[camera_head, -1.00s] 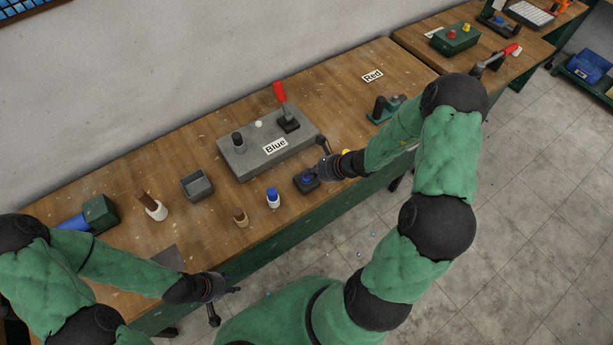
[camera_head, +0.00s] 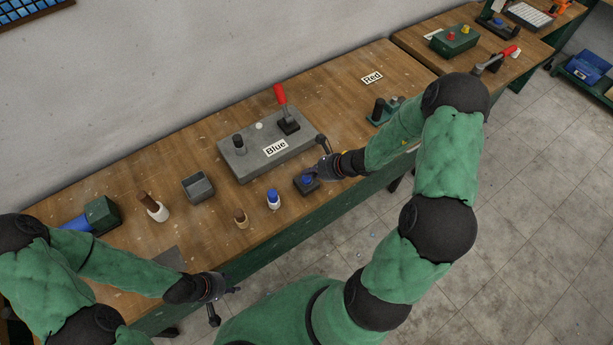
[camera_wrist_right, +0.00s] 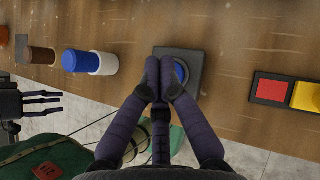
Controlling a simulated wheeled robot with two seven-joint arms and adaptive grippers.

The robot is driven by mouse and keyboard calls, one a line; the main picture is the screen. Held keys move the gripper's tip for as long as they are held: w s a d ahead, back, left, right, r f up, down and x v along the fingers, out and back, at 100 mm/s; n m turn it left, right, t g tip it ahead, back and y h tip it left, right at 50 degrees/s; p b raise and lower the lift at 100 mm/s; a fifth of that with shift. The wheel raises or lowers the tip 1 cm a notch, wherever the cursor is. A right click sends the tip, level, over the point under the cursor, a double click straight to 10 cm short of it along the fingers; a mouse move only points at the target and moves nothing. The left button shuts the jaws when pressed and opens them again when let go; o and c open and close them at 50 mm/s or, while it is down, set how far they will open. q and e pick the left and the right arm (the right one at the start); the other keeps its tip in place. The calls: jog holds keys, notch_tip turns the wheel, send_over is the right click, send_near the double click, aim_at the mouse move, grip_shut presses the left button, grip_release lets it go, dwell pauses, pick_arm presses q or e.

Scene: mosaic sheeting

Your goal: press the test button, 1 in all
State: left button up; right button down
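A blue round button (camera_head: 307,180) sits on a small dark square base near the bench's front edge. It also shows in the right wrist view (camera_wrist_right: 182,73), partly hidden behind the fingers. My right gripper (camera_head: 315,169) is over the button's base; in its wrist view the fingertips (camera_wrist_right: 161,72) are together and empty, overlapping the button's left part. I cannot tell whether they touch it or whether it is pressed down. My left gripper (camera_head: 226,305) is open and empty beyond the bench's front edge, well away from the button.
A grey box labelled Blue (camera_head: 240,160) with a red-handled lever (camera_head: 281,98) stands behind the button. A blue-topped cylinder (camera_head: 273,199), a brown-topped one (camera_head: 240,218) and a grey bin (camera_head: 198,187) are to the left. Red and yellow blocks (camera_wrist_right: 272,88) lie to the right in the wrist view.

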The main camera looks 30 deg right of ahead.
aim_at(309, 178)
jog(key=shift+r, duration=0.1)
jog(key=shift+r+p, duration=1.95)
jog(key=shift+r, duration=0.5)
jog(key=shift+f, duration=0.1)
